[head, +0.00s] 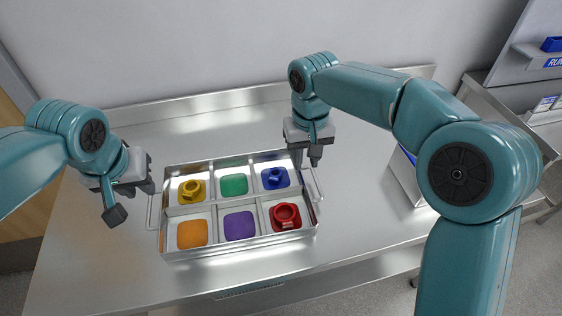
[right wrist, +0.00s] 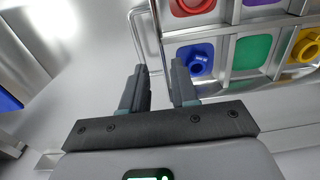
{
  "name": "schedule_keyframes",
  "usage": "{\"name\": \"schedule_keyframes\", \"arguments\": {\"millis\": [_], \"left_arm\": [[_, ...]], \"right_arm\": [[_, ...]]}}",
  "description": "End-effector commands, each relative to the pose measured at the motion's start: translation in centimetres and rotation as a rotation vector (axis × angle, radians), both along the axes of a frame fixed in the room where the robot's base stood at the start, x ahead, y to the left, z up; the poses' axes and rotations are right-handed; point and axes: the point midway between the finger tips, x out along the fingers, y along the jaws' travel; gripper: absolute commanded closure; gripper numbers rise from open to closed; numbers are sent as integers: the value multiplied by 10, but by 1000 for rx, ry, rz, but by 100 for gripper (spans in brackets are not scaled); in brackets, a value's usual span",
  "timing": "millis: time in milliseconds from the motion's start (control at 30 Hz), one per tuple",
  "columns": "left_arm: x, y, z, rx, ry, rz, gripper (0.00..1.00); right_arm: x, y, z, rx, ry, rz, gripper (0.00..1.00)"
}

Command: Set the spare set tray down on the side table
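A metal tray (head: 164,243) with six compartments and a wire handle at each end rests on the steel table. Yellow, blue and red flanged parts sit in three compartments; green, orange and purple pads show in the others. My left gripper (head: 131,202) is open and empty, just left of the left handle (head: 151,212). My right gripper (head: 306,160) is open above the tray's back right corner, near the right handle (head: 318,184). In the right wrist view, one end of that handle (right wrist: 138,38) shows just beyond the open fingers (right wrist: 159,82). I cannot tell which surface is the side table.
The steel table (head: 100,262) is clear in front and behind the tray, with a raised back edge against the wall. A grey bin (head: 404,182) with blue inside stands at right, partly behind my right arm. Another steel surface (head: 490,98) and a shelf with blue items lie further right.

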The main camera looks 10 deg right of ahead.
Motion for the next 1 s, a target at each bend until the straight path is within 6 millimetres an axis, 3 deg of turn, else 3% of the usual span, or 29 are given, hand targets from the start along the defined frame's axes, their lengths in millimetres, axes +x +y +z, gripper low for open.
{"name": "schedule_keyframes", "arguments": {"millis": [100,300,1000], "left_arm": [[0,0,0,0,0,0,72],[0,0,-1,0,0,0,72],[0,0,0,0,0,0,72]], "right_arm": [[1,0,27,1,-5,-1,72],[1,0,51,0,-2,0,72],[0,0,55,0,0,0,72]]}}
